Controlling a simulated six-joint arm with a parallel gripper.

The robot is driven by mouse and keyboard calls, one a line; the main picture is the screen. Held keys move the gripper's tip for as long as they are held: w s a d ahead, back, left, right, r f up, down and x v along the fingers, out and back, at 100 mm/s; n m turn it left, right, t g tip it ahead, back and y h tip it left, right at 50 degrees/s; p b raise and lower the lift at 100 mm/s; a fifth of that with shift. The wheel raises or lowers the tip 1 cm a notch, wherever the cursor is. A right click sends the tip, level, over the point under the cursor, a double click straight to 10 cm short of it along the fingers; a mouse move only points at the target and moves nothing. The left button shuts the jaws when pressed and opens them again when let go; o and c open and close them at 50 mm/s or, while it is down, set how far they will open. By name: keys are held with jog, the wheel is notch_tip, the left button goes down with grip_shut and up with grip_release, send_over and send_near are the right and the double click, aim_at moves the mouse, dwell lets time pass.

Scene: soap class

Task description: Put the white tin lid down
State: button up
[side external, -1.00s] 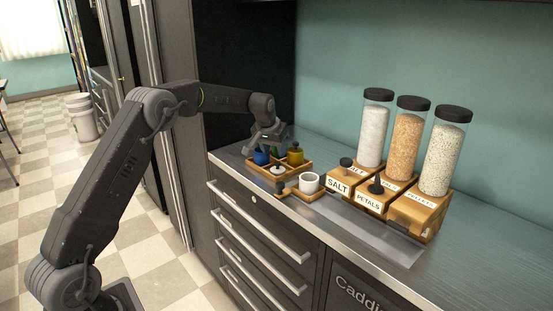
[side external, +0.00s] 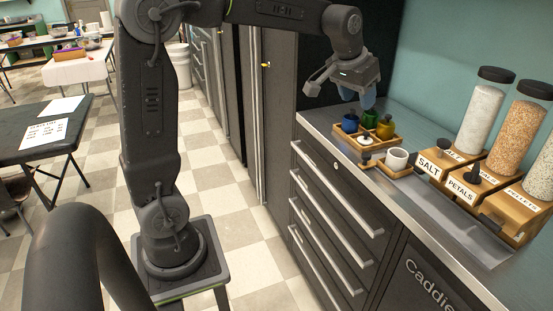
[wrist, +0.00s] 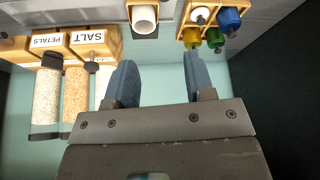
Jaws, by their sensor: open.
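The white tin lid (side external: 366,141) appears as a small round white top in the front compartment of the wooden caddy (side external: 389,151). It also shows in the wrist view (wrist: 200,15), near the top edge. I cannot tell how exactly it is seated. My gripper (side external: 357,96) is above the caddy and apart from it. In the wrist view, its two blue fingers (wrist: 158,65) are spread with nothing between them.
Blue (side external: 350,123), green (side external: 370,118) and yellow (side external: 386,127) containers stand in the caddy. A white cup (side external: 397,159) sits on a small wooden tray beside it. The salt (side external: 431,167) and petals (side external: 465,190) dispensers stand to the right. Free air surrounds my gripper.

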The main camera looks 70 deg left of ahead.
jog(key=s+d+f+m, duration=0.1)
jog(key=s+d, duration=0.2)
jog(key=s, duration=0.5)
jog(key=s+d+f, duration=0.2)
jog(key=s+d, duration=0.1)
jog(key=s, duration=0.5)
jog(key=s+d+f+m+h, duration=0.1)
jog(key=s+d+f, duration=0.1)
jog(key=s, duration=0.6)
jog(key=shift+d+m+t, duration=0.3)
jog(key=shift+d+t, duration=0.1)
jog(key=shift+d, duration=0.5)
